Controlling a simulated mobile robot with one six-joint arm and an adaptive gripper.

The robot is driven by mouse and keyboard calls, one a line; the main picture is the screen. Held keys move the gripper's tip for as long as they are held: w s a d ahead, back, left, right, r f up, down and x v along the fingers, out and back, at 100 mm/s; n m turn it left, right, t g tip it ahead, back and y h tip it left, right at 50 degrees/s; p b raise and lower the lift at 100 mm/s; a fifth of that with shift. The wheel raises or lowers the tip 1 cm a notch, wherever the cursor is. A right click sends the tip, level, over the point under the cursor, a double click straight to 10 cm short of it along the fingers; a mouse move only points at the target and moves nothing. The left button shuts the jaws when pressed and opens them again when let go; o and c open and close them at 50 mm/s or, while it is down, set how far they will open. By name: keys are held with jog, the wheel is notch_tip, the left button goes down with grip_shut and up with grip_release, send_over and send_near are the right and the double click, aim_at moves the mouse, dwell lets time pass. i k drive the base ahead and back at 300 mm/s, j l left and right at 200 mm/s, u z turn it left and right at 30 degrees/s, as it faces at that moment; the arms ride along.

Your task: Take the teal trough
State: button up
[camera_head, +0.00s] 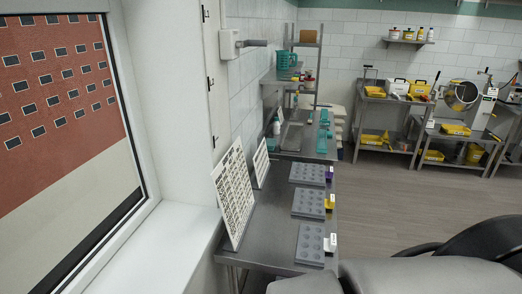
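Several small teal pieces lie on the second steel table, beyond the near one. One teal piece (322,144) is near the right edge of that table, and another teal piece (325,118) is just behind it. They are too small for me to tell which is the trough. A larger teal jug (287,60) stands on a higher surface farther back. My gripper is not in view.
The near steel table (266,243) holds grey mould trays (308,203) with round hollows and a leaning white board (234,195). A window and wall close off the left. Open floor (390,205) lies right of the tables. Shelves with yellow trays stand at the back.

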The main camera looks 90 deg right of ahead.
aim_at(322, 133)
jog(key=z, duration=3.7)
jog(key=i+l+z, duration=0.3)
jog(key=l, duration=0.35)
jog(key=i+l+z, duration=0.35)
jog(key=i+l, duration=0.15)
jog(key=i+l+u, duration=0.1)
jog(key=i, duration=0.4)
jog(key=i+l+u, duration=0.1)
jog(key=i+l, duration=0.15)
jog(key=i, duration=0.25)
jog(key=i+l+u, duration=0.1)
jog(key=i+l, duration=0.15)
jog(key=i, duration=0.25)
jog(key=i+l+u, duration=0.15)
jog(key=i+l, duration=0.15)
jog(key=i, duration=0.2)
jog(key=i+j+u, duration=0.1)
jog(key=i+u, duration=0.2)
jog(key=i, duration=0.2)
jog(key=i+u, duration=0.3)
jog(key=i, duration=0.15)
jog(key=i+l+u, duration=0.15)
jog(key=i+u, duration=0.15)
jog(key=i, duration=0.2)
jog(key=i+l+u, duration=0.3)
jog(key=i, duration=0.15)
jog(key=i+u, duration=0.5)
jog(key=u, duration=0.2)
jog(key=i+u, duration=0.3)
jog(key=k, duration=0.05)
